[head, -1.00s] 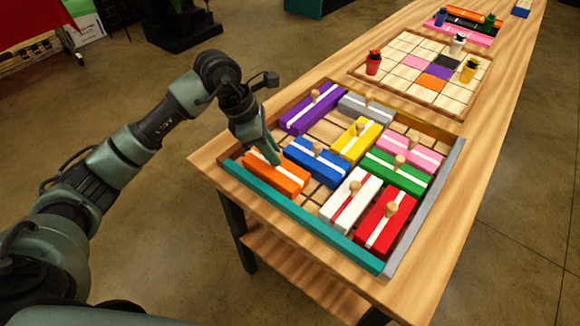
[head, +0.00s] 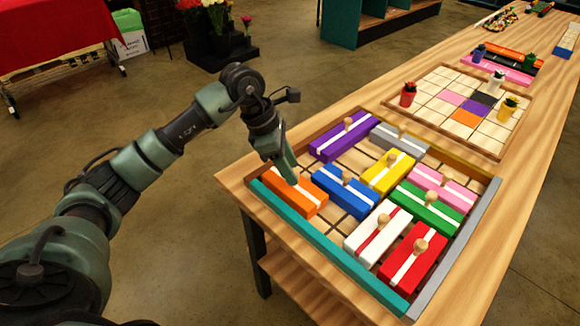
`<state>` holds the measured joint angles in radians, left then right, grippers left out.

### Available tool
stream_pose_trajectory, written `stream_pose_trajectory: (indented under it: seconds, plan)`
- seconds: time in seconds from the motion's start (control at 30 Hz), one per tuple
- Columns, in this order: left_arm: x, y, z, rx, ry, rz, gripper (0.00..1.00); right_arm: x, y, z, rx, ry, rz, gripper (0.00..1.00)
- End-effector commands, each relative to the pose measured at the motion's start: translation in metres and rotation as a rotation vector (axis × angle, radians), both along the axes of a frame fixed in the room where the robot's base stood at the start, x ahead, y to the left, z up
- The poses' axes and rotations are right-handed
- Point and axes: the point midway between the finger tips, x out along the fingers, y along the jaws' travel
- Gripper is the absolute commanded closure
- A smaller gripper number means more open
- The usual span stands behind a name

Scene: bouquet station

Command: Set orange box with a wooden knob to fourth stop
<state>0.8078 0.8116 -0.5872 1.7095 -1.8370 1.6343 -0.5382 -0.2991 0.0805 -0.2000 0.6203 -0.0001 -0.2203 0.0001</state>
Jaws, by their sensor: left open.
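The orange box (head: 306,200) with a white stripe lies at the left corner of the framed puzzle tray (head: 333,252), near the teal edge. Its wooden knob is hidden behind my left gripper (head: 291,178). My left gripper is open and points down at the far end of the orange box, its fingers at or just over the knob. I cannot tell whether the fingers touch it. My right gripper is not in view.
A blue box (head: 335,190) lies just right of the orange box, and a purple box (head: 336,143) lies behind it. White, red, green, yellow, pink and grey boxes fill much of the tray. Bare grid shows between purple and blue. A tile board with small pots (head: 408,95) stands beyond.

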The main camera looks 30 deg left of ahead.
Motion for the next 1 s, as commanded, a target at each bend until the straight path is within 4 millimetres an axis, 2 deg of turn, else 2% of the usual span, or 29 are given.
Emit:
stream_pose_trajectory:
  seconds: [0.3, 0.47, 1.0]
  plan:
    - [-0.007, 0.02, 0.047, 0.002, -0.006, 0.003, 0.57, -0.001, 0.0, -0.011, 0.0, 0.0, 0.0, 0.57]
    - [-0.01, 0.026, 0.064, 0.001, -0.005, 0.004, 0.57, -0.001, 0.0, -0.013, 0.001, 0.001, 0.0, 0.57]
    - [-0.011, 0.028, 0.068, 0.001, -0.003, 0.003, 0.57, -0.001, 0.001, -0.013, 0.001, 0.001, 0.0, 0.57]
